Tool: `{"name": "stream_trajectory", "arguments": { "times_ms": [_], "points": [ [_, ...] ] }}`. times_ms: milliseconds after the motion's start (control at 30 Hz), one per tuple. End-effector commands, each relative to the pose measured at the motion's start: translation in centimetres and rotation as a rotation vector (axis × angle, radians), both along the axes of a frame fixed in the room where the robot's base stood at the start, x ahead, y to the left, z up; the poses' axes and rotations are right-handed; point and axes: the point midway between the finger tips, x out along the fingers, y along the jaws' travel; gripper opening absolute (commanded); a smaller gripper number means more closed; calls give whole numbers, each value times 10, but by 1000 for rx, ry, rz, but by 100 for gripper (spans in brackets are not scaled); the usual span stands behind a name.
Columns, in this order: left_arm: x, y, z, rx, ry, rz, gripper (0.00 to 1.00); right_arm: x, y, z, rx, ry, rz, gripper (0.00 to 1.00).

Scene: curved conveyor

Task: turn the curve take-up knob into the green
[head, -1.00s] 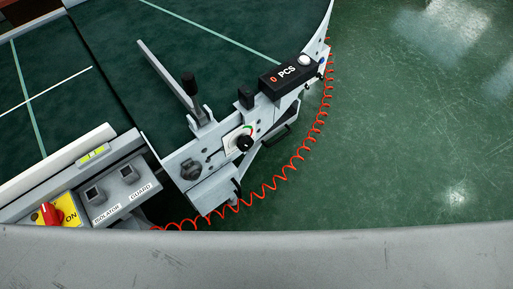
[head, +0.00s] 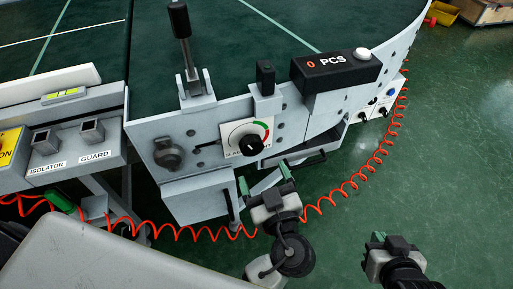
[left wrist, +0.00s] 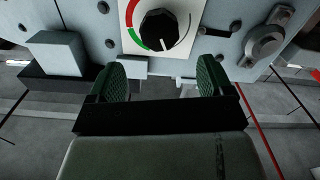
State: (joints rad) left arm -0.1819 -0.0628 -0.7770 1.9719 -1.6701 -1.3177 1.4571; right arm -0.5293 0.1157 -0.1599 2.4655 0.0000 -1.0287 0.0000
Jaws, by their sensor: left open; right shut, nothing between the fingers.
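The black take-up knob (head: 251,145) sits on a white dial plate (head: 232,132) with a green and red arc on its right side. In the left wrist view the knob (left wrist: 158,30) shows upside down, with the green band at its lower left. A light pointer mark on the knob seems to lie just outside the green. My left gripper (head: 265,179) is open and empty, just below the dial and apart from the knob; its green fingertips (left wrist: 160,80) show in the left wrist view. My right gripper (head: 378,238) is shut and empty, low at the right.
A black lever (head: 180,25) stands up at the left of the panel. A black PCS counter box (head: 335,70) is at the upper right. The isolator and guard box (head: 75,145) is at the left. A coiled red cable (head: 355,183) hangs below. Green floor is free at the right.

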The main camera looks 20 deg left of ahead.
Motion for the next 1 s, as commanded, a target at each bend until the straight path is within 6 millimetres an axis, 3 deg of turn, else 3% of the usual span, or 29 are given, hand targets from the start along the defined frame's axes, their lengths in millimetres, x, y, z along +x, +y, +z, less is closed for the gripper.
{"name": "stream_trajectory", "arguments": {
  "times_ms": [300,500,900,1000],
  "points": [
    [50,33,1,7,1,-1,81,0,0,0,0,0,0,0],
    [72,49,0,6,3,-3,81,1,0,0,1,-3,0,0],
    [80,54,-1,4,6,-4,81,1,0,0,0,-5,-1,0],
    [80,53,-1,4,6,-4,69,1,0,0,0,-5,-1,0]
  ]
}}
